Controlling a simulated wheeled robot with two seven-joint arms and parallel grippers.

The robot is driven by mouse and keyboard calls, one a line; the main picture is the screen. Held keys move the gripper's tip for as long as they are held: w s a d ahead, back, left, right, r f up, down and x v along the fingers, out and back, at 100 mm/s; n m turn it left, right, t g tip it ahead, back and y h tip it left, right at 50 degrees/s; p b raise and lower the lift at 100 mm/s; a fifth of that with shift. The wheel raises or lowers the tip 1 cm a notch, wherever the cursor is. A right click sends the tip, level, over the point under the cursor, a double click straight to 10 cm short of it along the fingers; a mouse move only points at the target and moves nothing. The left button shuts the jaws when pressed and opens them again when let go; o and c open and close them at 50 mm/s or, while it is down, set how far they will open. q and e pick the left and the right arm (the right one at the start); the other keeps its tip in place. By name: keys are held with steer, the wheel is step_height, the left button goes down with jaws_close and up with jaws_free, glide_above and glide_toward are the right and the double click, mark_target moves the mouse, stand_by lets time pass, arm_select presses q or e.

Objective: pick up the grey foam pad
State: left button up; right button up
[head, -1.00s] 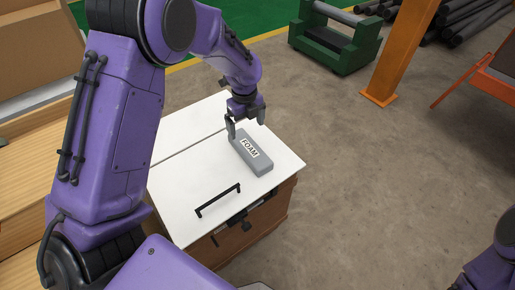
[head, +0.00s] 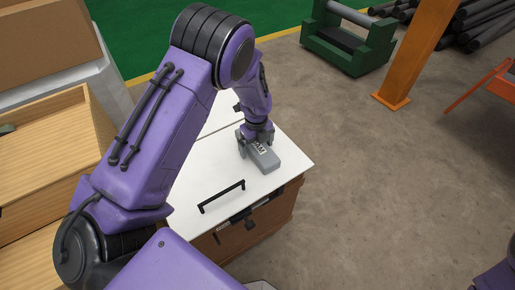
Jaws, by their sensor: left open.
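The grey foam pad (head: 265,161) lies on the white panel top (head: 207,181) of a wooden cabinet. It has a white label, now partly covered. My left gripper (head: 257,146) is right over the pad's far left part, pointing down, with a finger at each side of it. The gripper is open; I cannot tell whether the fingers touch the pad. Part of the pad is hidden by the gripper. My right gripper is not in view.
A black handle (head: 222,196) stands up from the panel near its front edge. Wooden boxes (head: 50,150) stand at the left. A green rack (head: 350,40) and an orange post (head: 418,55) stand behind on the floor. The floor at the right is clear.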

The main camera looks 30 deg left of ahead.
arm_select(q)
steer(key=shift+s, duration=0.1)
steer(key=c, duration=1.1)
steer(key=shift+o, duration=0.2)
steer(key=shift+r, duration=0.15)
